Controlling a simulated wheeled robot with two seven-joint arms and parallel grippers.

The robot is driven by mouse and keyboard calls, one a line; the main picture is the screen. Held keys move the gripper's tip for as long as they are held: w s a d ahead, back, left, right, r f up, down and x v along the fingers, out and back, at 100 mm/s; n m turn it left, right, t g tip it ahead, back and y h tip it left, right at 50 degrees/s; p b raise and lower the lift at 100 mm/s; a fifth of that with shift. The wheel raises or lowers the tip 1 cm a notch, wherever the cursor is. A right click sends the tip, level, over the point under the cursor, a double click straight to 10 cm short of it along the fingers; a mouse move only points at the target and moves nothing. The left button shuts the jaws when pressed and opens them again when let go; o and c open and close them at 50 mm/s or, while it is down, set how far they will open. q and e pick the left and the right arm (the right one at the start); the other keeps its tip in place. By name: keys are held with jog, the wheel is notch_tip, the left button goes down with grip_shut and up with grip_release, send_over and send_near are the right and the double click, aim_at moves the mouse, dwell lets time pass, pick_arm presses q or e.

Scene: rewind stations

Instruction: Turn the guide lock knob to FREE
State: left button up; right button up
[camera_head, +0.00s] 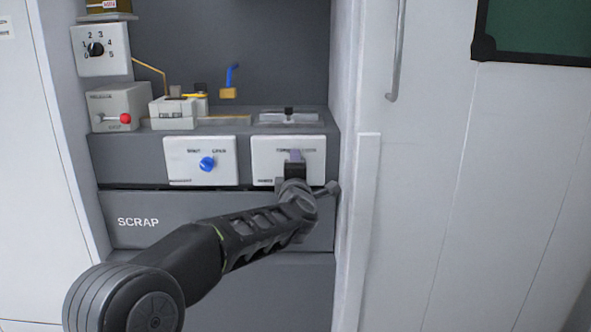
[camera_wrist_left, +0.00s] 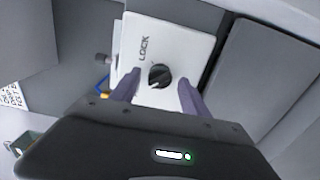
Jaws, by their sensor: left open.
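The guide lock knob (camera_wrist_left: 159,76) is a small black round knob on a white plate (camera_wrist_left: 185,35). The word LOCK is legible beside it in the wrist view; which way the knob points is not clear. In the head view the right-hand white plate (camera_head: 262,148) is on the grey front, and its knob is hidden behind my gripper. My left gripper (camera_head: 296,156) is in front of this plate. In the wrist view its two purple fingers (camera_wrist_left: 158,84) are apart, one on each side of the knob, with nothing visibly gripped. My right gripper is not in view.
A second white plate with a blue knob (camera_head: 207,163) is just to the left. The SCRAP drawer (camera_head: 175,222) is below. A box with a red knob (camera_head: 125,118) and a black dial (camera_head: 96,49) are at upper left. A cabinet side panel (camera_head: 366,200) stands close on the right.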

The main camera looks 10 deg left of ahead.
pick_arm(q)
jog(key=shift+s, duration=0.1)
jog(key=p+v, duration=0.1)
jog(key=v, duration=0.6)
jog(key=shift+s, duration=0.3)
jog(key=shift+d, duration=0.1)
